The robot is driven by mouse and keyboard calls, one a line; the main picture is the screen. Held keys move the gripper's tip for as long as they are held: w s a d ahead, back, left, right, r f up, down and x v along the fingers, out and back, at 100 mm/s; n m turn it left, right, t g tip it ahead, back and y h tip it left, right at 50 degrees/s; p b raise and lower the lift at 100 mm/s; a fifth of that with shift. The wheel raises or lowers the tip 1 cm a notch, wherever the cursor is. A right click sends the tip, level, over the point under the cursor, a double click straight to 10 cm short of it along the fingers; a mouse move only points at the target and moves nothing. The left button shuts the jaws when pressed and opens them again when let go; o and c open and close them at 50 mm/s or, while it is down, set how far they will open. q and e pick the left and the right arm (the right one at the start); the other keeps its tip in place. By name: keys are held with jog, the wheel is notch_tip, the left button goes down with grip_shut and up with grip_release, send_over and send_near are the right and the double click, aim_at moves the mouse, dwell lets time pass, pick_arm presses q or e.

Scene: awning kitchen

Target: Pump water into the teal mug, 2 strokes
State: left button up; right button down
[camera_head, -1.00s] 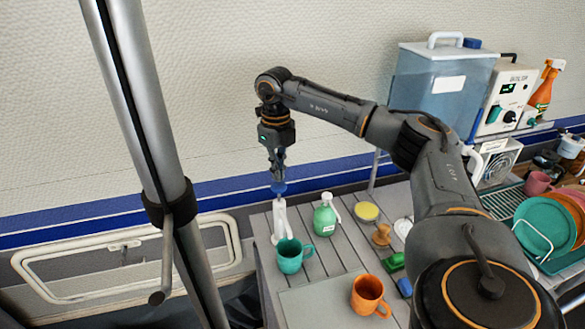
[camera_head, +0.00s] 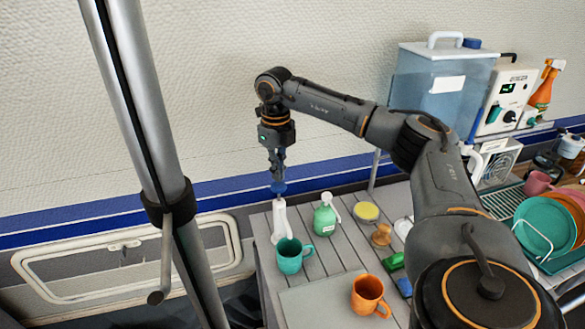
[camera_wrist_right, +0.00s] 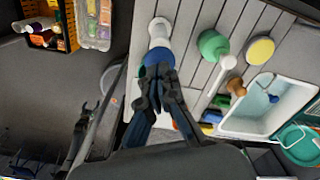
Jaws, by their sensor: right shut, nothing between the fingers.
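The teal mug (camera_head: 290,258) stands upright on the slatted counter. Just behind it is a white pump spout (camera_head: 281,220) with a blue knob (camera_head: 278,187) on top. My right gripper (camera_head: 277,168) points down from above with its fingers together and empty, its tips at the blue knob. In the right wrist view the gripper (camera_wrist_right: 160,82) also reaches the blue top (camera_wrist_right: 157,58) of the white pump (camera_wrist_right: 160,30). The mug is mostly hidden behind the gripper there, and its inside is too small to read in the head view.
A green soap bottle (camera_head: 325,218) stands close right of the pump. An orange mug (camera_head: 369,296) is at the front. A yellow-topped jar (camera_head: 366,212), a wooden item (camera_head: 381,235) and sponges (camera_head: 391,262) lie further right. A dish rack with plates (camera_head: 546,231) is at far right.

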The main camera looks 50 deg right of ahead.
aim_at(279, 185)
jog(key=shift+f, duration=0.15)
jog(key=shift+s+f+b, duration=0.1)
jog(key=shift+f+b, duration=1.2)
jog(key=shift+f, duration=1.05)
jog(key=shift+r, duration=0.15)
jog(key=shift+r+p, duration=2.1)
jog(key=shift+r, duration=0.25)
jog(key=shift+f, duration=0.15)
